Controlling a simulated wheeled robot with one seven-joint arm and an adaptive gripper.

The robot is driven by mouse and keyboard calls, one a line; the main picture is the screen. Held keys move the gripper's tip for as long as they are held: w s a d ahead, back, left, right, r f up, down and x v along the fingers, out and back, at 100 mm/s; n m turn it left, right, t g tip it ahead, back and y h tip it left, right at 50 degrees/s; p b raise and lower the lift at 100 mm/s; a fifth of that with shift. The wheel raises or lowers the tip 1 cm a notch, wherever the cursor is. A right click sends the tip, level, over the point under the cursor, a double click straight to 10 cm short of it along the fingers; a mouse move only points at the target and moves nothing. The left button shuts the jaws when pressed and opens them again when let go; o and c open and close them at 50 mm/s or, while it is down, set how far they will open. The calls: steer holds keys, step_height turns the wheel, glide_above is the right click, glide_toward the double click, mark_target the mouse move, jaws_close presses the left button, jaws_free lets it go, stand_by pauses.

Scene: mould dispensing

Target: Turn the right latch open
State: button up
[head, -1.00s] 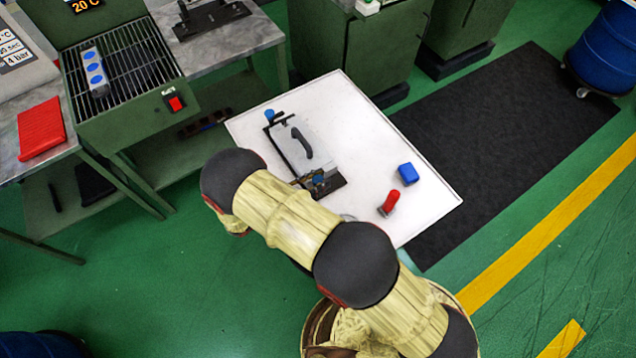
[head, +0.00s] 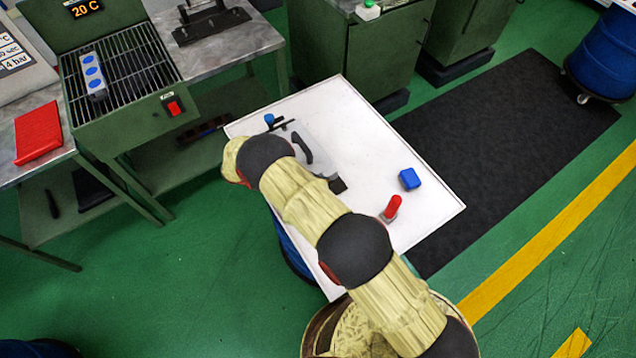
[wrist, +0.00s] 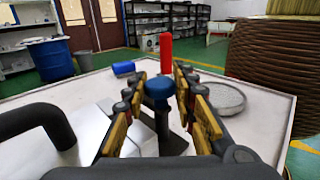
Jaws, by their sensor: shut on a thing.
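The mould (head: 322,150) is a grey plate with a black arched handle (head: 302,148), lying on the white table. One latch with a blue knob (head: 270,119) shows at its far left end in the head view. My arm hides the near end of the mould there. In the wrist view the right latch's blue knob (wrist: 158,88) stands on a dark stem between the fingers of my gripper (wrist: 157,100), which is shut on it. The mould's handle also shows at left in the wrist view (wrist: 38,122).
On the white table (head: 420,215) stand a blue block (head: 409,179) and a red upright object (head: 392,207). A round grey disc (wrist: 224,96) lies right of my gripper in the wrist view. A green grill station (head: 125,75) stands at left.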

steer(key=shift+g, duration=0.3)
steer(key=o, duration=1.1)
steer(key=shift+t, duration=0.5)
